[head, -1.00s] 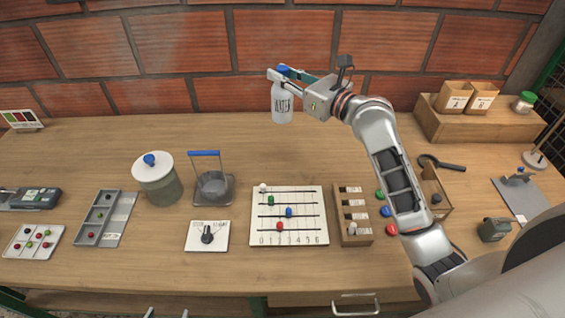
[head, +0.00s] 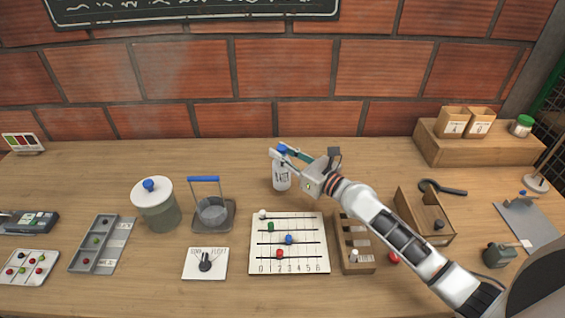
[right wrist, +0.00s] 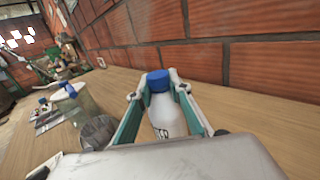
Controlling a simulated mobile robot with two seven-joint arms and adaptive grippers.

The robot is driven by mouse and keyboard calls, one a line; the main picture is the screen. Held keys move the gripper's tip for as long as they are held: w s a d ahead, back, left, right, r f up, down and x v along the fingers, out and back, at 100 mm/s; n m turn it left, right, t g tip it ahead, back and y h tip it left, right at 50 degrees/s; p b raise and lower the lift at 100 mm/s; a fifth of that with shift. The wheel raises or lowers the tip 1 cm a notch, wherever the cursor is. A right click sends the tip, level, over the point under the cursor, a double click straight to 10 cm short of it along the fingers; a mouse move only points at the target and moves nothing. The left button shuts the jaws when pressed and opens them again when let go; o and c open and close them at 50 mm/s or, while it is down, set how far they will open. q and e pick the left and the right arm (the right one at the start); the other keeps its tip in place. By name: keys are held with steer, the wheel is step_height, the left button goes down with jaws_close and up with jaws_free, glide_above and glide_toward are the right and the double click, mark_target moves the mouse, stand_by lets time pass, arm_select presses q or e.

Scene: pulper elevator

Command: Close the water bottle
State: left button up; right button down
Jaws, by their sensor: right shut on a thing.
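The white water bottle (head: 281,181) with dark lettering stands upright near the back middle of the table, or just above it; I cannot tell whether its base touches. A blue cap (head: 282,149) is at its top, and I cannot tell how tightly it sits. In the right wrist view the blue cap (right wrist: 158,80) sits above the white bottle (right wrist: 165,115), between the two fingers. My left gripper is not in view.
A lidded jar (head: 157,208) and a blue-handled container (head: 213,213) stand to the left. A slider board (head: 290,262) lies in front of the bottle. A wooden box (head: 425,213) is on the right, and a brick wall (head: 200,70) is behind. The table around the bottle is clear.

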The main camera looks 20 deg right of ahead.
mark_target(281, 177)
steer(key=shift+f, duration=0.2)
step_height(281, 177, down, 3)
steer(key=b, duration=0.3)
steer(key=shift+d+f, duration=0.1)
steer(key=shift+f, duration=0.1)
steer(key=shift+r, duration=0.15)
steer(key=c, duration=1.8)
jaws_free()
steer(key=shift+f, duration=0.2)
steer(key=shift+c, duration=0.2)
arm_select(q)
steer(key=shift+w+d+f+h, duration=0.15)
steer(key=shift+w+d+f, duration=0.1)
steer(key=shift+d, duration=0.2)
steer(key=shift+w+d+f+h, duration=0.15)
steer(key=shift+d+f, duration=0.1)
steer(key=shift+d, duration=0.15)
